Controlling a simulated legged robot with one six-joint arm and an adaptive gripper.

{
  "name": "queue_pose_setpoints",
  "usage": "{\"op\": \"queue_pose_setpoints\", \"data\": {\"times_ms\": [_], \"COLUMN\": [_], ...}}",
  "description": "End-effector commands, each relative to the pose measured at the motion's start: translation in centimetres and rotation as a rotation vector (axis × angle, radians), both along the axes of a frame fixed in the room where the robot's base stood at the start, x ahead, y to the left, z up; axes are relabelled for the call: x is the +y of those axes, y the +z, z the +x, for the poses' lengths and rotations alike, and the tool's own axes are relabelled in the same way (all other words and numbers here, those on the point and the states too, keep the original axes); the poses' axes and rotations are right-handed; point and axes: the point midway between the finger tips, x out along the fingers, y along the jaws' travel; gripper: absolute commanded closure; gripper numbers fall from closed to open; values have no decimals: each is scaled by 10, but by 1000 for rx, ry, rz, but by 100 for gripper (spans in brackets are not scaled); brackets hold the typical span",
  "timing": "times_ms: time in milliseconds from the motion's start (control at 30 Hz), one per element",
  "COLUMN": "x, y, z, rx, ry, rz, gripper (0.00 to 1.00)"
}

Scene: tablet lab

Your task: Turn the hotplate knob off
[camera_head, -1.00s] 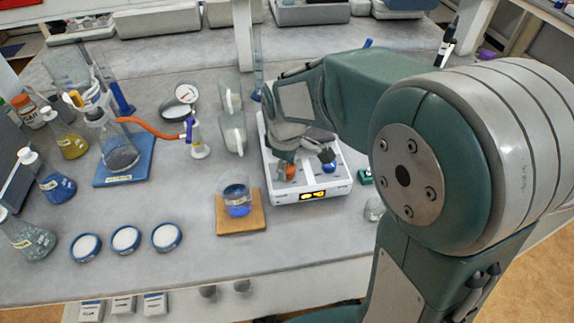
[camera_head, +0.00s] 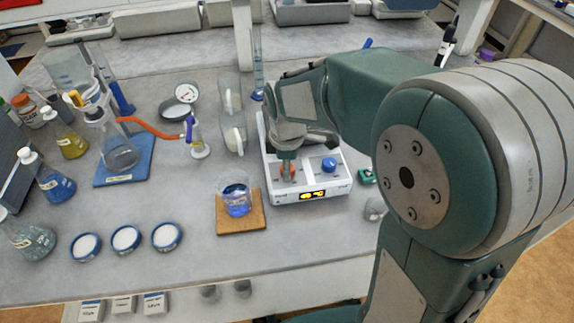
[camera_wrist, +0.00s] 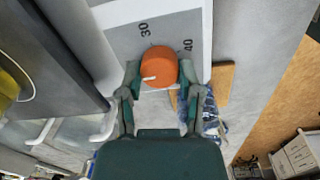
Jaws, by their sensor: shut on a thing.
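The white hotplate (camera_head: 312,196) stands on the bench in the head view, with a lit display on its front. Its orange knob (camera_head: 288,174) is partly hidden by my gripper (camera_head: 287,166). Its blue knob (camera_head: 329,164) sits to the right, clear of my gripper. In the wrist view the orange knob (camera_wrist: 158,66) shows between the two fingertips of my gripper (camera_wrist: 159,76), which is shut on its sides. The knob's white mark points toward the lower left there. The panel markings 30 and 40 show beside it.
A beaker of blue liquid (camera_head: 237,198) stands on a wooden board (camera_head: 240,226) just left of the hotplate. Several flasks and three dishes stand farther left. A small green item (camera_head: 367,177) lies right of the hotplate.

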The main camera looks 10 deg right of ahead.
Motion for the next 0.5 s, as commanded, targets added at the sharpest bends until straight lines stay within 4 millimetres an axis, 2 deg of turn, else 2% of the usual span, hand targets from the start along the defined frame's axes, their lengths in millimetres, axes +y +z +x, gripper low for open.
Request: {"op": "queue_pose_setpoints", "data": {"times_ms": [267,300,333,367,500], "x": [1,1,1,1,0], "y": [1,1,1,1,1], "z": [2,2,2,2,1], "rx": [-9,-9,-7,-7,-4], "ry": [1,1,1,0,0], "rz": [2,2,2,2,1], "gripper": [100,35,22,19,19]}}
